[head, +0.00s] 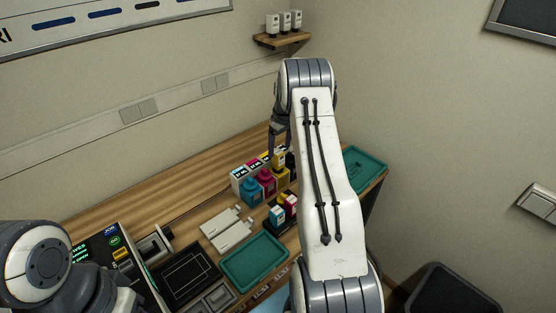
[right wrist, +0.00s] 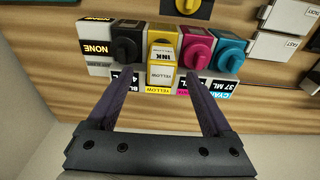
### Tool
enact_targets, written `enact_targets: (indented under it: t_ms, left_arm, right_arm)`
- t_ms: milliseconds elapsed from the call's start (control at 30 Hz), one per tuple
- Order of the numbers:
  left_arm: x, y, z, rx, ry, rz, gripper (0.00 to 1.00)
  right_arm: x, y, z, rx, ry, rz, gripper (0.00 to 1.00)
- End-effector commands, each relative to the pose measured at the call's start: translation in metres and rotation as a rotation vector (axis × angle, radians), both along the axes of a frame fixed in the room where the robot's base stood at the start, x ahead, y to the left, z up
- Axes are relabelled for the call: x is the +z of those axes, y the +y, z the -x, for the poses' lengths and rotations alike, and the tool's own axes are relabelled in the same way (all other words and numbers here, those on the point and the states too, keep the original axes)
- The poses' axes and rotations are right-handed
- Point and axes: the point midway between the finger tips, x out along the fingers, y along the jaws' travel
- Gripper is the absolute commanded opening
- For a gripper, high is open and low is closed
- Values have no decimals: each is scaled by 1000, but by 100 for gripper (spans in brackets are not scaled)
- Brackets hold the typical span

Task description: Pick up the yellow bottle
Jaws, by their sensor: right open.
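The yellow bottle (right wrist: 162,55) stands upright in a row of ink bottles, with a yellow cap and an ink label. It also shows in the head view (head: 279,160), partly hidden by my right arm. My right gripper (right wrist: 160,82) is open and empty. In the right wrist view its two fingers point toward the row, with the yellow bottle lying ahead between their tips; I see no contact. In the head view only part of this gripper (head: 278,143) shows beside the arm, above the bottles. My left arm shows at the lower left, but its gripper is out of view.
Black (right wrist: 125,42), magenta (right wrist: 196,46) and cyan (right wrist: 229,54) bottles stand close beside the yellow one. Green trays (head: 254,262) (head: 366,168), white flat packs (head: 226,230) and a machine (head: 110,258) are on the wooden table. A wall rises behind.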

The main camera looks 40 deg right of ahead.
Motion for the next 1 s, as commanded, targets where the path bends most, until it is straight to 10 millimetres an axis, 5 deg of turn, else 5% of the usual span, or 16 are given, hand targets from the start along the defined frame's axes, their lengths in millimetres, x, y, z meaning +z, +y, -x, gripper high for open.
enact_targets:
  t_ms: [200, 500, 733, 1000]
  left_arm:
    - [18, 0, 0, 1, -1, 1, 50]
    - [17, 0, 0, 1, 0, 0, 50]
    - [17, 0, 0, 1, 0, 0, 50]
    - [17, 0, 0, 1, 0, 0, 50]
  right_arm:
    - [-28, 3, -6, 0, 2, -2, 85]
    - [-34, 3, -7, 0, -1, 0, 85]
    - [-34, 3, -7, 0, -1, 0, 0]
    - [-33, 2, -7, 0, -2, 1, 0]
